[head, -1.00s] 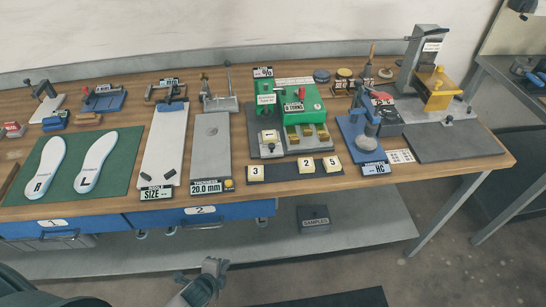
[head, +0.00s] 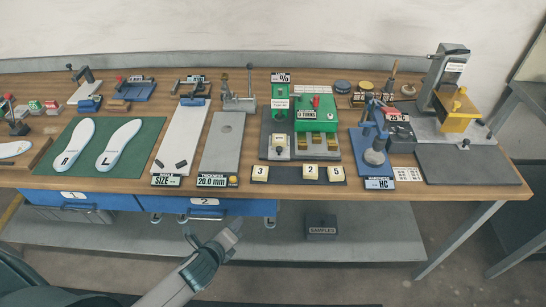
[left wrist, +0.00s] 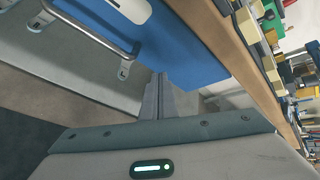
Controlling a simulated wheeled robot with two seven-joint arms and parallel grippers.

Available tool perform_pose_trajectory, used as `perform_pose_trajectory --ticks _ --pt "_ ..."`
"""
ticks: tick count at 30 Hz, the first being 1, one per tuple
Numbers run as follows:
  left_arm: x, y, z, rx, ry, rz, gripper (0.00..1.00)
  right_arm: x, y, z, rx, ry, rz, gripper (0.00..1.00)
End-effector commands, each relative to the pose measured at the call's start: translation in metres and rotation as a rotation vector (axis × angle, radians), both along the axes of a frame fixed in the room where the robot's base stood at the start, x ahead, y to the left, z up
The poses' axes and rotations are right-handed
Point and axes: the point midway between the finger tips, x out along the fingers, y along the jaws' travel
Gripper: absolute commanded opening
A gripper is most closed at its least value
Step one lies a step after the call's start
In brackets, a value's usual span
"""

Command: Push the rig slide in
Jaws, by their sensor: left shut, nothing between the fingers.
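A green rig (head: 314,113) with a red lever and a "0 TURNS" label stands on a dark base on the bench, right of centre in the head view. A pale numbered block sits at its front left, with brass-coloured parts beside it. I cannot tell for sure which part is the slide. My left gripper (head: 235,226) is shut and empty, in front of the bench, below and left of the rig. Its closed fingers also show in the left wrist view (left wrist: 158,92), near a blue drawer front (left wrist: 185,45). My right gripper is not in view.
Blue drawers (head: 205,207) hang below the bench edge. The air before the bench is clear.

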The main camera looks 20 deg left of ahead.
Motion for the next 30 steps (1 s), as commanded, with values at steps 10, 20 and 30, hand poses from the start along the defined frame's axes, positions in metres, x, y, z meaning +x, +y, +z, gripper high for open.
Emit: perform_pose_trajectory --ticks 10,20,30 --pt "0.01 -0.006 0.052 0.16 -0.089 -0.109 0.0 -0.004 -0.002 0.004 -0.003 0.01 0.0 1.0" --pt "0.016 -0.016 0.13 0.419 -0.226 -0.251 0.0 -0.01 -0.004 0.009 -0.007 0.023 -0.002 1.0" --pt "0.029 -0.031 0.17 0.806 -0.395 -0.458 0.0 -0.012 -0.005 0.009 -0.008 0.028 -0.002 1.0"
